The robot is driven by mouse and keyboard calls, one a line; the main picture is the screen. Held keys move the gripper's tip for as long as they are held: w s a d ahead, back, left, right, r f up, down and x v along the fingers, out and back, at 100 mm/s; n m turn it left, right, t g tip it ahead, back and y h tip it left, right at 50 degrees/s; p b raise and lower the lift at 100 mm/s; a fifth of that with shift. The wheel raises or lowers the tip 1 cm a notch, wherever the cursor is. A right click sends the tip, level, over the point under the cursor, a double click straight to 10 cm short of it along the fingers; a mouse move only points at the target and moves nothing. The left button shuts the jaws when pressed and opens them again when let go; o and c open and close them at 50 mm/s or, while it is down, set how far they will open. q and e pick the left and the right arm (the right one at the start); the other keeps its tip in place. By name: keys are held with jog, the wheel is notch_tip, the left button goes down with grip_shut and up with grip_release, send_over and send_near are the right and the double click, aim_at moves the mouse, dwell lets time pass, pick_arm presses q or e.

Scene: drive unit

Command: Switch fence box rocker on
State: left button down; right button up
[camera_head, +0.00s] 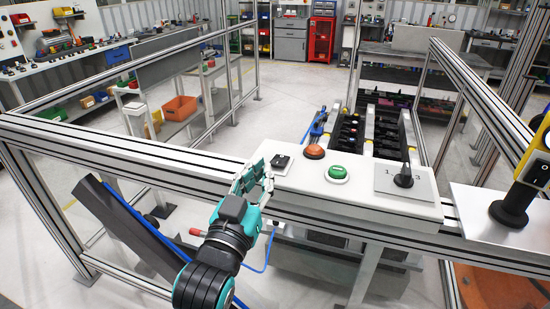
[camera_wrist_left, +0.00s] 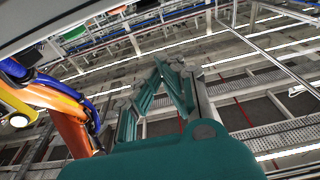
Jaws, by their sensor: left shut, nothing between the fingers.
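The fence box (camera_head: 352,205) is a white control panel on the fence rail. Its black rocker (camera_head: 281,162) sits at the far left end; which way it is tipped is too small to tell. My left gripper (camera_head: 264,178), teal and grey, is shut and empty at the left end of the box, just left of the rocker. I cannot tell whether it touches the box. In the left wrist view the fingers (camera_wrist_left: 172,72) point up toward the ceiling structure, and the rocker does not show. My right gripper is in neither view.
Right of the rocker are an orange button (camera_head: 314,151), a green button (camera_head: 337,172) and a black rotary knob (camera_head: 404,176). A yellow device (camera_head: 536,160) stands at the right. The fence rail (camera_head: 130,155) runs across. An orange machine part (camera_wrist_left: 72,128) shows in the wrist view.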

pick_arm(q)
notch_tip(320, 180, up, 2)
jog(key=p, duration=0.3)
send_over(280, 161)
jog(key=r+v, duration=0.1)
jog(key=v, duration=0.2)
jog(key=shift+s+a+f, duration=0.1)
jog(key=shift+s+f, duration=0.05)
jog(key=shift+f, duration=0.05)
jog(key=f, duration=0.1)
jog(key=f+p, duration=0.1)
jog(key=shift+w+f, duration=0.2)
jog(key=shift+f, duration=0.1)
jog(key=shift+s+f, duration=0.4)
jog(key=shift+f, duration=0.4)
jog(key=shift+w+f, duration=0.1)
